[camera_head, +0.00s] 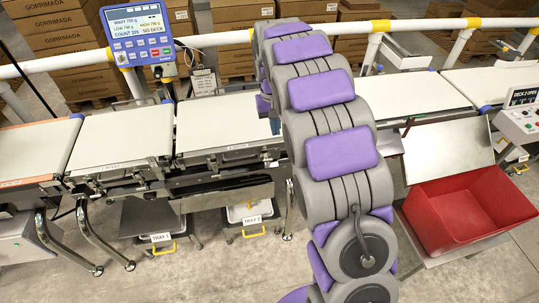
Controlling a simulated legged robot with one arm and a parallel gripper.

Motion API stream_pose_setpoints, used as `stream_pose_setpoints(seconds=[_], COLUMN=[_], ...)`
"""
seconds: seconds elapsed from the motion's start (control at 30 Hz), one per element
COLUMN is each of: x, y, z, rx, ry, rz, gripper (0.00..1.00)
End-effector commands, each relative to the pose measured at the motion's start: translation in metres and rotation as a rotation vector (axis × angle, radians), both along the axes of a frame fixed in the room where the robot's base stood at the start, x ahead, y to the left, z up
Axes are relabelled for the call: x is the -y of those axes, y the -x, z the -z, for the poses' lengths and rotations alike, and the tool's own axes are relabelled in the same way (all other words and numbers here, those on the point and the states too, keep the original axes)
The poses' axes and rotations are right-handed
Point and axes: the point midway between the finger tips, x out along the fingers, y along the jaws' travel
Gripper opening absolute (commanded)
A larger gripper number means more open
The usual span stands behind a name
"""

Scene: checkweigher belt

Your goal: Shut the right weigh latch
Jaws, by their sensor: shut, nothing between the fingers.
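The checkweigher belt line runs across the view in sections. A left belt deck (122,138) and a middle belt deck (216,122) have metal latch hardware along their front edges. The front latch hardware of the middle deck (240,154) shows small and partly in shadow; I cannot tell whether a latch there is open or shut. My grey and purple arm rises in front of the line and hides the belt between the middle deck and the right belt (425,96). My gripper is hidden behind the arm, so its fingers do not show.
A panel sign (523,97) at right reads "DECK 2 OPEN". A red bin (462,212) stands at lower right by a slanted metal plate (446,150). Labelled trays (252,219) sit under the line. A white rail (60,66) runs behind.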

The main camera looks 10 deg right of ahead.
Motion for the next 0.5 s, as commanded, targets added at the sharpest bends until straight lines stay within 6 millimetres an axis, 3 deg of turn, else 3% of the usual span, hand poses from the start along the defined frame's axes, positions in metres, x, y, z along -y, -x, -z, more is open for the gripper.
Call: stream_pose_setpoints(seconds=[0.23, 0.5], x=[-0.006, -0.014], y=[-0.051, -0.09], z=[0.042, 0.082], rx=[0.014, 0.029], ry=[-0.014, -0.036], rz=[-0.019, -0.039], gripper=[0.0, 0.0])
